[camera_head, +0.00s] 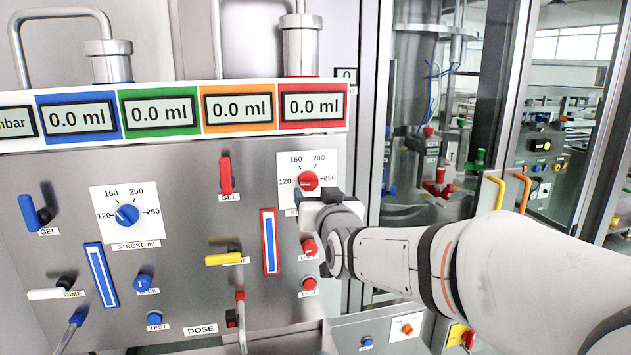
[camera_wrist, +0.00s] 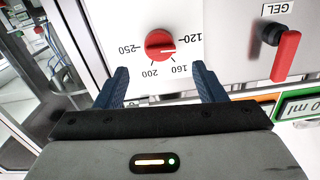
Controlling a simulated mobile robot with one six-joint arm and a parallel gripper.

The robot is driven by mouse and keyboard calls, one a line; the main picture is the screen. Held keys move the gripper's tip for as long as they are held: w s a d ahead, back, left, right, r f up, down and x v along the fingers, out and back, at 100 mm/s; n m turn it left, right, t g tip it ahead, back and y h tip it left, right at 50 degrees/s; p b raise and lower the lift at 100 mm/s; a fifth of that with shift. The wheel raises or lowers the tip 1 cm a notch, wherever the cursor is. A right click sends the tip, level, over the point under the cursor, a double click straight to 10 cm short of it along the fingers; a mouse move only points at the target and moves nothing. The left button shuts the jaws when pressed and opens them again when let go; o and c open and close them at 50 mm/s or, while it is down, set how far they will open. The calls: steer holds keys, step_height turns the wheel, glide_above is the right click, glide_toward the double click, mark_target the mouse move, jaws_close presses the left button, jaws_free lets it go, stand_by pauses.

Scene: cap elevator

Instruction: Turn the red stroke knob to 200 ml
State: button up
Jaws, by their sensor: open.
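The red stroke knob (camera_head: 308,181) sits on a white dial plate on the steel panel, marked 120, 160, 200 and 250. In the wrist view the knob (camera_wrist: 159,45) appears upside down, and its white pointer line is near the 120 mark. My gripper (camera_wrist: 162,82) is open and empty, its two dark blue fingers apart. The knob shows between and beyond the fingertips, and I see no contact. In the head view my gripper's body (camera_head: 332,208) is just below and right of the knob and covers the lower part of its plate.
A red GEL lever (camera_head: 225,175) is left of the dial; it also shows in the wrist view (camera_wrist: 285,57). A red lock knob (camera_head: 309,247) and red TEST button (camera_head: 309,283) are below. A blue stroke knob (camera_head: 127,215) is farther left. The red display (camera_head: 314,106) above reads 0.0 ml.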

mark_target(311, 184)
steer(key=shift+p+x, duration=1)
steer(key=shift+x, duration=2.15)
steer(key=shift+f, duration=0.1)
steer(key=shift+c, duration=0.2)
steer(key=c, duration=0.9)
